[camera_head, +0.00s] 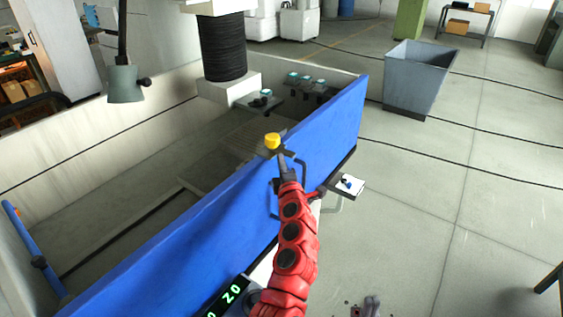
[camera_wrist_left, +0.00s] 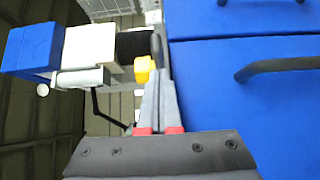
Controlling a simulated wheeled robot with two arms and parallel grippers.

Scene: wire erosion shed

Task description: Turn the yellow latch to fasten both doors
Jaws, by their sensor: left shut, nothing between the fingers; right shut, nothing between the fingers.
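The yellow latch (camera_head: 272,141) shows at the top edge of the blue front, above the seam between the two doors. The nearer blue door (camera_head: 185,243) and the farther blue door (camera_head: 338,120) stand about in line. My left gripper (camera_head: 282,160) is shut and empty, its tips just below the latch. In the left wrist view the shut fingers (camera_wrist_left: 160,80) point up beside the latch (camera_wrist_left: 142,68), with a dark bar close to the tips. I cannot tell if they touch.
A dark door handle (camera_wrist_left: 275,67) sticks out to the right of my left fingers. A grey bin (camera_head: 416,80) stands behind on the right. Open floor lies to the right. A black column (camera_head: 223,48) rises inside the machine.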

